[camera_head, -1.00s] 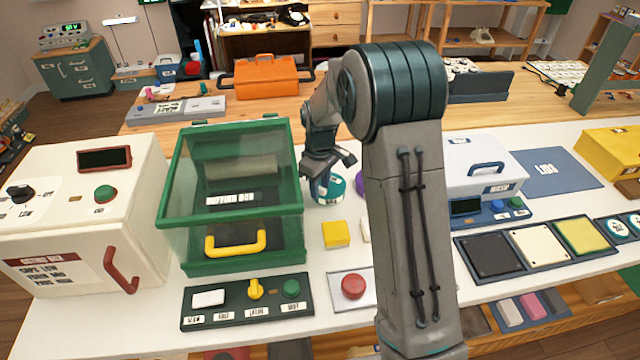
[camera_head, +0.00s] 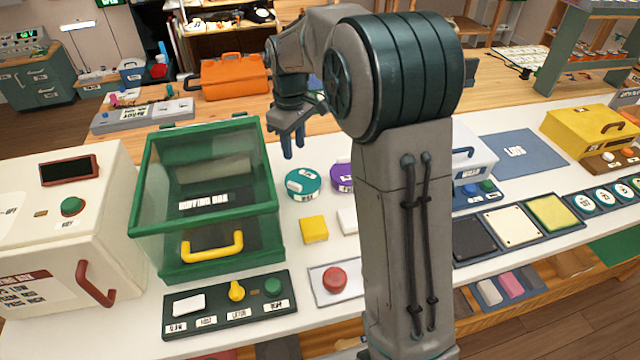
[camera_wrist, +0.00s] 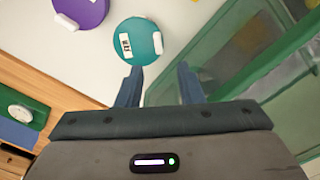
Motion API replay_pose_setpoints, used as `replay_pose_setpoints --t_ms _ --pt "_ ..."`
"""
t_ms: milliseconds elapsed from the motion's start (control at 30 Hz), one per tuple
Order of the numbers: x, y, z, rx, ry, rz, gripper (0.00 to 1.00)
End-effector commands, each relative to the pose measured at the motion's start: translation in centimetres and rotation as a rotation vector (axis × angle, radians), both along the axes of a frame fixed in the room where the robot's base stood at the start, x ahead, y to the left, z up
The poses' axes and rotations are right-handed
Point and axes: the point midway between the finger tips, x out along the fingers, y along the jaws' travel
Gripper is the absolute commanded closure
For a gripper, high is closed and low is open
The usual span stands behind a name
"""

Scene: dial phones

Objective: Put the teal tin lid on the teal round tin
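The teal round tin (camera_head: 303,184) stands on the white table, right of the green glass box. From above, in the wrist view, I see a teal disc (camera_wrist: 128,34) with a printed label and a white block at its edge. I see no separate teal lid elsewhere; I cannot tell clearly whether the disc is the lid seated on the tin. My gripper (camera_head: 291,152) hangs above and behind the tin, pointing down. In the wrist view my gripper (camera_wrist: 160,86) has its fingers apart with nothing between them, clear of the disc.
A purple round tin (camera_head: 342,178) stands just right of the teal one, partly behind my arm. The green glass box (camera_head: 205,205) is close on the left. A yellow block (camera_head: 314,229) and red button (camera_head: 335,280) are in front. An orange toolbox (camera_head: 233,77) is behind.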

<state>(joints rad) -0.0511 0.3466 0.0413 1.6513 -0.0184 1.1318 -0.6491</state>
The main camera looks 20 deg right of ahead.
Motion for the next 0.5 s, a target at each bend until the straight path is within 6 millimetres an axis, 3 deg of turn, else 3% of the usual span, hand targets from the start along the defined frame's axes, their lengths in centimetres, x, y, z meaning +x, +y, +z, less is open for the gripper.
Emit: replay_pose_setpoints --t_ms 200,500 --pt "-5.9 -1.3 2.8 0.005 -0.059 -0.166 0.66" --pt "-15.5 -2.9 4.0 0.033 -0.141 -0.433 0.66"
